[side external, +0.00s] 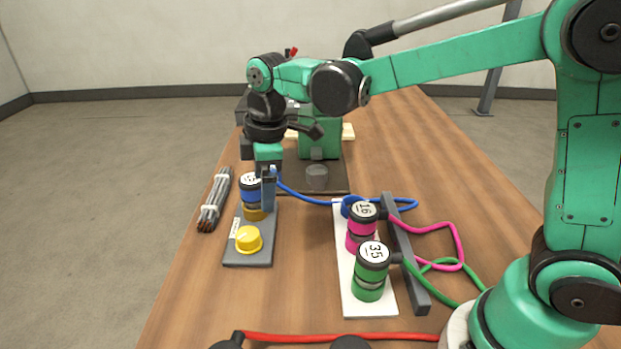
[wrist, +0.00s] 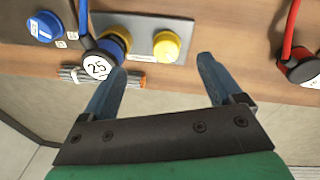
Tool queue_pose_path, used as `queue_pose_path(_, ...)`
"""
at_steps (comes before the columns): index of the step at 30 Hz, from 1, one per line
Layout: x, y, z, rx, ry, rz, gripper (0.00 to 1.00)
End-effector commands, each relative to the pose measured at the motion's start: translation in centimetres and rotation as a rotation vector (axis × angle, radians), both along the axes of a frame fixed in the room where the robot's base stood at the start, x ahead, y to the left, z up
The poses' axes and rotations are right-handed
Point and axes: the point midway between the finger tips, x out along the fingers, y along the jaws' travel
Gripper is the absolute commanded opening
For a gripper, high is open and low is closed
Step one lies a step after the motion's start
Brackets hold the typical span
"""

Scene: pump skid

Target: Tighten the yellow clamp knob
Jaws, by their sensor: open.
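The yellow clamp knob (side external: 248,238) sits on the near end of a grey plate (side external: 247,258). It also shows in the wrist view (wrist: 167,46), ahead of the gap between my fingertips and not between the fingers. My gripper (side external: 268,204) is above the far part of the plate, close to the blue coupling, with its fingers pointing down. In the wrist view my gripper (wrist: 162,66) is open and empty. The blue coupling (side external: 249,186), marked 25, stands on the same plate on a yellow base. In the wrist view this coupling (wrist: 97,66) is just left of the left finger.
A bundle of rods (side external: 214,200) lies left of the plate. A white plate (side external: 350,290) at the right bears pink (side external: 361,228) and green (side external: 371,268) couplings with hoses. A red hose (side external: 330,337) crosses the front. Bare wood lies between the two plates.

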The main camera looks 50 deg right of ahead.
Motion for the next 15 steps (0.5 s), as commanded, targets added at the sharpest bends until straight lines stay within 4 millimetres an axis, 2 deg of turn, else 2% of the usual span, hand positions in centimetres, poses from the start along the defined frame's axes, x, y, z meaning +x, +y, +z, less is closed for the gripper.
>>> queue_pose_path(1, 0.9, 0.8, -0.9, -0.013, 0.033, 0.075, 0.86)
queue_pose_path(6, 2.3, 2.3, -3.4, -0.040, 0.118, 0.276, 0.86)
queue_pose_path(15, 2.7, 3.1, -6.0, -0.048, 0.157, 0.373, 0.86)
